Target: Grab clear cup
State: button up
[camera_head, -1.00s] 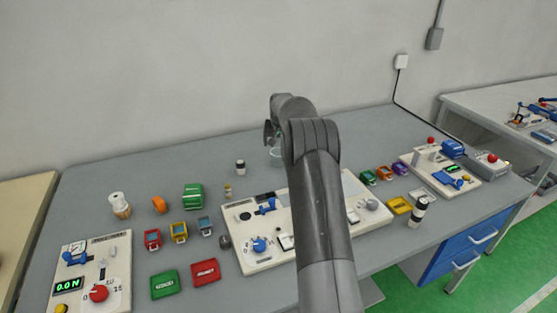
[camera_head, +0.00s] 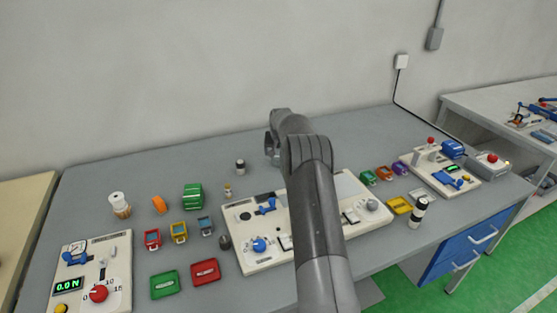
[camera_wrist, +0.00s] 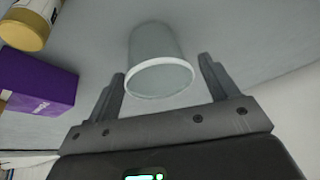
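The clear cup (camera_wrist: 158,62) shows in the wrist view as a see-through cup with a white rim facing me. My gripper (camera_wrist: 160,78) is open, with one finger on each side of the cup. The cup sits between the fingers, and a gap shows between it and each finger. In the head view my gripper (camera_head: 270,146) is low at the back of the grey table (camera_head: 150,174). My arm hides most of the cup there.
In the wrist view a purple box (camera_wrist: 38,82) and a yellow-and-white container (camera_wrist: 30,22) lie left of the gripper. In the head view a small dark-and-white jar (camera_head: 240,166) stands left of it. A white panel (camera_head: 262,262) with switches lies in front. The wall is close behind.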

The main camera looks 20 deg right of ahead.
jog(key=c, duration=0.9)
jog(key=shift+c, duration=0.2)
